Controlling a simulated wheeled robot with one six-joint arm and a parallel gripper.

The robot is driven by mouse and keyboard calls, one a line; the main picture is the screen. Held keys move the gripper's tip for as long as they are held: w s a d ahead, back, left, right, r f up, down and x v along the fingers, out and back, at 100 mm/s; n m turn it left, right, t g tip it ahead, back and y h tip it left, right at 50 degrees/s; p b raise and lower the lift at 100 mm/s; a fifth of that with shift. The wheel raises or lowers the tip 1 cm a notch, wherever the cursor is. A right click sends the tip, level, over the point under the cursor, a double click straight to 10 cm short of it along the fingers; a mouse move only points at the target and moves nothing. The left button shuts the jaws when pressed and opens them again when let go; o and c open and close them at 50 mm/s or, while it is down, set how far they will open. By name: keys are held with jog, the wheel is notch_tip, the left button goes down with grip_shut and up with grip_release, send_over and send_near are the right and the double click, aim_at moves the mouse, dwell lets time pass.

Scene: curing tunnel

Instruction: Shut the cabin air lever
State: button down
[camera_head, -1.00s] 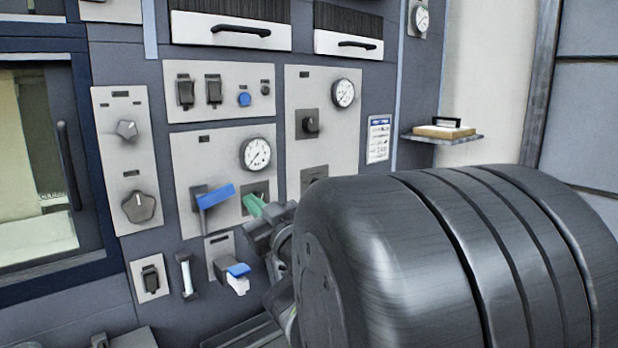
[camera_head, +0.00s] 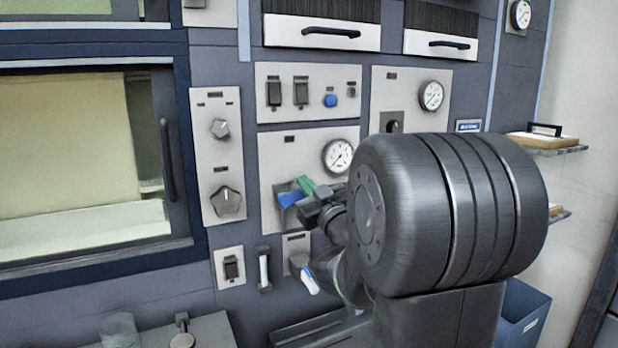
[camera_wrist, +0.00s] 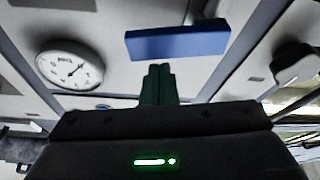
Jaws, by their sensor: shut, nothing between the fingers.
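A blue lever (camera_head: 290,198) sticks out from a grey panel (camera_head: 272,160) below a round gauge (camera_head: 338,155). My gripper (camera_head: 305,186) has green fingers, pressed together and empty, and they overlap the blue lever from the right. In the wrist view the blue lever (camera_wrist: 178,42) lies across the picture just beyond the shut fingertips (camera_wrist: 160,70); I cannot tell whether they touch. The gauge (camera_wrist: 70,68) is to its left there. A lower lever with a white and blue handle (camera_head: 309,279) hangs below. The labels are too small to read.
Switches (camera_head: 275,92) sit above the lever. A shelf (camera_head: 560,148) and a blue bin (camera_head: 523,316) are at the right. My arm hides the panel's right part.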

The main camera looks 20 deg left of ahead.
jog(key=shift+f, duration=0.35)
jog(key=shift+d+f, duration=0.1)
jog(key=m+b, duration=0.1)
jog(key=m+t+b, duration=0.1)
jog(key=m, duration=0.1)
jog(key=f+m+h+b, duration=0.1)
jog(key=shift+w+d+m+t+b, duration=0.2)
jog(key=shift+w+m+t+b, duration=0.1)
